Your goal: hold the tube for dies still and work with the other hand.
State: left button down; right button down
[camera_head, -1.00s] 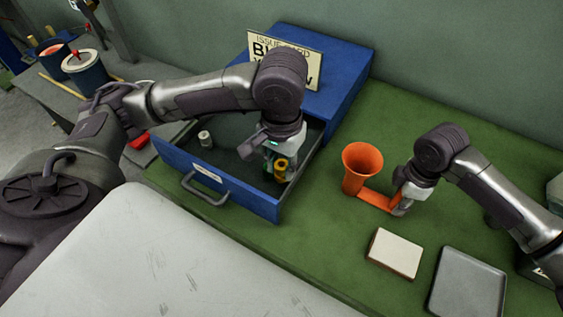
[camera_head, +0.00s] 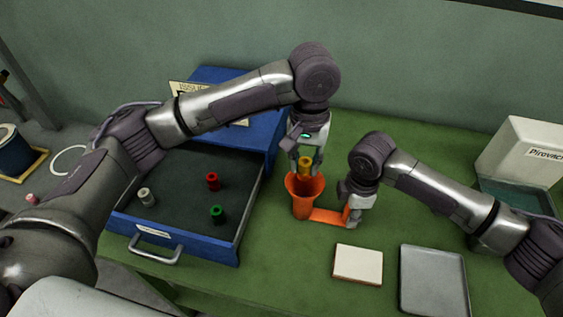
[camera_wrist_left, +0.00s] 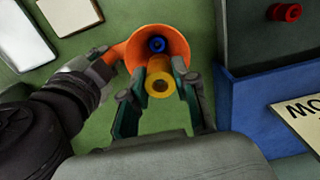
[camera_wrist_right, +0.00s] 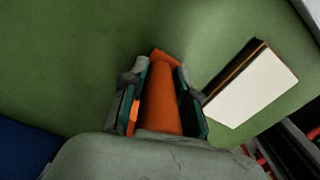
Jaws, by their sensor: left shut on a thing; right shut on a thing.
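The orange tube (camera_head: 302,206) with a flared mouth stands on the green bench. My right gripper (camera_head: 352,212) is shut on its flat orange side handle; the handle also shows between the fingers in the right wrist view (camera_wrist_right: 160,100). My left gripper (camera_head: 305,167) is shut on a yellow spool (camera_head: 305,163) and holds it just above the tube's mouth. In the left wrist view the yellow spool (camera_wrist_left: 160,83) hangs over the funnel, and a blue spool (camera_wrist_left: 157,45) lies inside the tube. Red (camera_head: 212,181), green (camera_head: 217,214) and whitish (camera_head: 147,197) spools stand in the open drawer.
The blue drawer (camera_head: 190,246) is pulled out left of the tube, with its cabinet (camera_head: 262,135) behind. A cream block (camera_head: 358,264) and a grey tray (camera_head: 433,281) lie at the front right. A white box (camera_head: 520,155) stands at the far right.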

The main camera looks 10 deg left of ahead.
aim_at(305, 179)
pick_arm(q)
jog(key=shift+d, duration=0.25)
jog(key=shift+a+f, duration=0.1)
jog(key=shift+f, duration=2.65)
jog(key=c, duration=0.8)
grip_release()
jog(key=shift+r, duration=0.1)
